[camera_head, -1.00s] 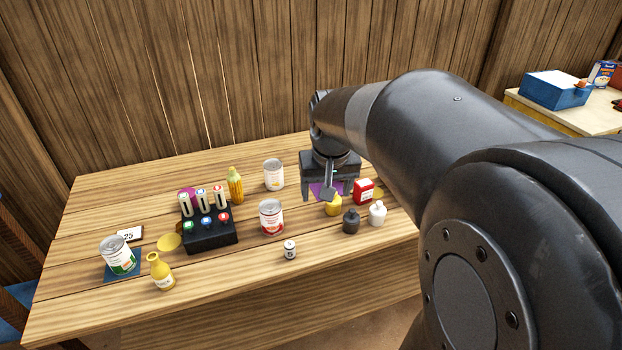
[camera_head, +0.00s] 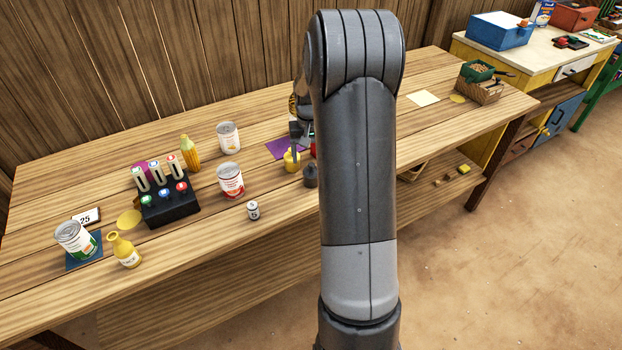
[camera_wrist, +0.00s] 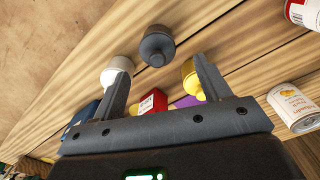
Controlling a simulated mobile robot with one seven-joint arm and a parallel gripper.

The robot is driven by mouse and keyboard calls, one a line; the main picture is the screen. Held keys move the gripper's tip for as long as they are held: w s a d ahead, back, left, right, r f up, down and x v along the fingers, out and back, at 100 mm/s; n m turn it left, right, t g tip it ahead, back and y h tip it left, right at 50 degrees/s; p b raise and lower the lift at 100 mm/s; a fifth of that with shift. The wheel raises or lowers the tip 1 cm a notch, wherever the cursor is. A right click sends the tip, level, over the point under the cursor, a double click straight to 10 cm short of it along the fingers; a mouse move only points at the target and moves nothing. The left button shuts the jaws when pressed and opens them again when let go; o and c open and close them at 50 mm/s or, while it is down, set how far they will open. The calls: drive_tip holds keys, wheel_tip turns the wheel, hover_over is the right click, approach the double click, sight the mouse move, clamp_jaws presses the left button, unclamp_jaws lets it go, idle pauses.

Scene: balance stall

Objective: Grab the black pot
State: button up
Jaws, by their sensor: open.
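The black pot (camera_head: 310,176) stands on the wooden table in the head view, partly covered by my arm. In the wrist view the black pot (camera_wrist: 157,46) shows just beyond the fingertips, between their lines. My gripper (camera_wrist: 159,65) is open and empty, with one finger on each side and a gap in the middle. In the head view my gripper is mostly hidden behind my arm. The yellow pot (camera_head: 291,160) is beside the black pot, and it shows behind the right finger in the wrist view (camera_wrist: 190,75). A white pot (camera_wrist: 117,68) is behind the left finger.
A red box (camera_wrist: 153,102) and a purple mat (camera_head: 286,149) lie close by. Cans (camera_head: 230,180), a black rack (camera_head: 170,207) and a small weight (camera_head: 253,210) stand to the left. The table's right part is mostly clear up to a basket (camera_head: 480,90).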

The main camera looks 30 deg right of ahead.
sight(311, 174)
drive_tip(key=f, duration=0.8)
drive_tip(key=shift+s+f, duration=0.2)
drive_tip(key=shift+f, duration=0.1)
drive_tip(key=shift+c, duration=0.4)
drive_tip(key=c, duration=1.2)
drive_tip(key=shift+r, duration=0.1)
